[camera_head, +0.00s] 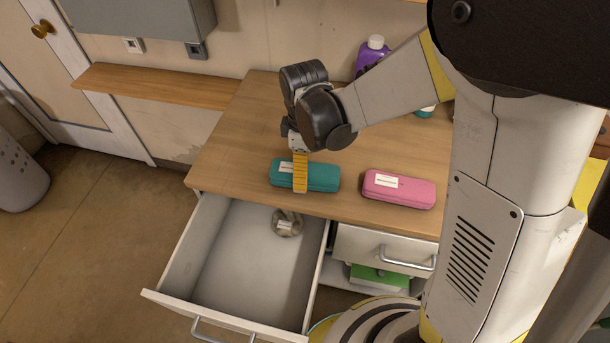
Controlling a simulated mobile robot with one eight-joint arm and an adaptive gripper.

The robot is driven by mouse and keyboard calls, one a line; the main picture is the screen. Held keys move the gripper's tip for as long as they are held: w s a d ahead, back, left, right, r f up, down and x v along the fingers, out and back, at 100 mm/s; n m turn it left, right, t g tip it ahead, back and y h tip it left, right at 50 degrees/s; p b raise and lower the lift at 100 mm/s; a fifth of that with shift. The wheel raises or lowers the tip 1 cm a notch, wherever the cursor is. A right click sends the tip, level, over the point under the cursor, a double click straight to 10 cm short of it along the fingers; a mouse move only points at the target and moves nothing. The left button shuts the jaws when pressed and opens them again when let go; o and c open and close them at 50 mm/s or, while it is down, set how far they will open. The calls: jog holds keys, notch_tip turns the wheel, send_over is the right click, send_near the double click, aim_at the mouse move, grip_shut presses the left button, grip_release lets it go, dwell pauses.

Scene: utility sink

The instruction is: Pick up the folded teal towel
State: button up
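A teal item (322,177) lies on the wooden counter near its front edge, left of centre. It looks like a rounded, oblong case with a white label rather than a clearly folded towel. My gripper (300,184) points down at its left half, and a yellow finger crosses in front of its near side. I see only one finger clearly, so I cannot tell whether the gripper is open or shut, or whether it touches the item. The finger hides part of the teal item and its label.
A similar pink item (399,189) with a label lies to the right on the counter (230,150). A purple bottle (371,52) stands at the back, partly behind my arm. Below, an open drawer (232,262) holds a small round labelled object (287,223).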

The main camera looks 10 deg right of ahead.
notch_tip(320, 180, down, 4)
jog(key=shift+d+b, duration=0.1)
jog(key=shift+b, duration=0.7)
jog(key=shift+r, duration=0.1)
jog(key=c, duration=1.3)
jog(key=shift+c, duration=0.2)
